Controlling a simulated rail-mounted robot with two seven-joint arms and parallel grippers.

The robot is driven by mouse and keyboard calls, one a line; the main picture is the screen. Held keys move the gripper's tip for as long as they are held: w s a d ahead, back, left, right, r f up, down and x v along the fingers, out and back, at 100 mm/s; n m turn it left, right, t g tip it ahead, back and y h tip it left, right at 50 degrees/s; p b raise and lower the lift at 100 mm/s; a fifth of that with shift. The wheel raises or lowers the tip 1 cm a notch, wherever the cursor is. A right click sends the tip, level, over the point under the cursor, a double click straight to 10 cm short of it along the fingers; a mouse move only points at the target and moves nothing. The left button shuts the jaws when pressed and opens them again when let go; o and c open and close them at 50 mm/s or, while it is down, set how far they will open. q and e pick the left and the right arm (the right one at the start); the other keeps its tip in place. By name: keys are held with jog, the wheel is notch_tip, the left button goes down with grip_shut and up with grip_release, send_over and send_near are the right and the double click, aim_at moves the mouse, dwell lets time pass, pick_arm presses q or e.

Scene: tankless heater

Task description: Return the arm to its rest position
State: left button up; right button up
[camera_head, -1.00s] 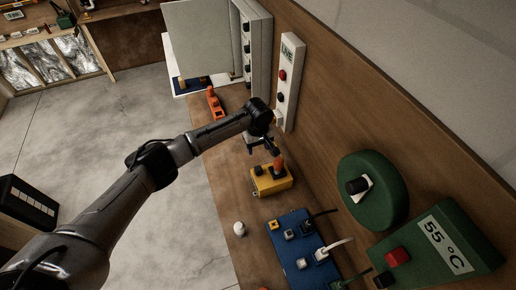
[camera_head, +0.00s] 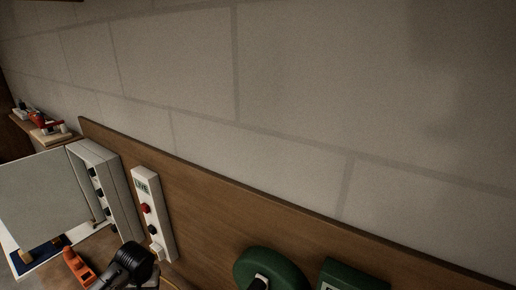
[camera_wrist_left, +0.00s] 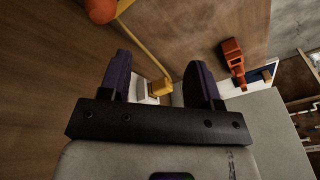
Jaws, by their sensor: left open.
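My left arm (camera_head: 132,264) shows only at the bottom left of the head view, as a dark link in front of the wooden panel. My left gripper (camera_wrist_left: 160,78) is seen in the left wrist view with its two dark fingers apart. Nothing is held between them. A yellow piece (camera_wrist_left: 158,87) and a white piece show in the gap beyond the fingers. I cannot tell how far off they are. The gripper itself is not seen in the head view. My right arm and gripper are in no view.
A white LIVE strip (camera_head: 148,200) with a red button stands on the wooden panel (camera_head: 225,215). An open white cabinet (camera_head: 110,190) is at left. An orange tool (camera_head: 77,268) lies near it, also in the wrist view (camera_wrist_left: 233,60). A green round device (camera_head: 270,266) is lower right.

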pick_arm(q)
jog(key=s+d+r+m+t, duration=0.1)
jog(key=d+r+m+t, duration=0.4)
jog(key=r, duration=0.4)
jog(key=s+d+r+m+t, duration=0.1)
jog(key=d+r+m+t, duration=0.25)
jog(key=d+r, duration=0.35)
jog(key=s+f+n+g+h, duration=0.1)
jog(key=s+f+n+g, duration=0.1)
jog(key=s+f, duration=0.85)
jog(key=s+f+n+g, duration=0.1)
jog(key=s+f+g, duration=0.35)
jog(key=s, duration=1.15)
jog(key=s+f+n+h, duration=0.1)
jog(key=s+f+n, duration=0.1)
jog(key=s+f, duration=0.9)
notch_tip(320, 180, up, 20)
jog(key=s+p, duration=0.1)
jog(key=p, duration=1.7)
jog(key=shift+s+f, duration=0.15)
jog(key=shift+f, duration=0.05)
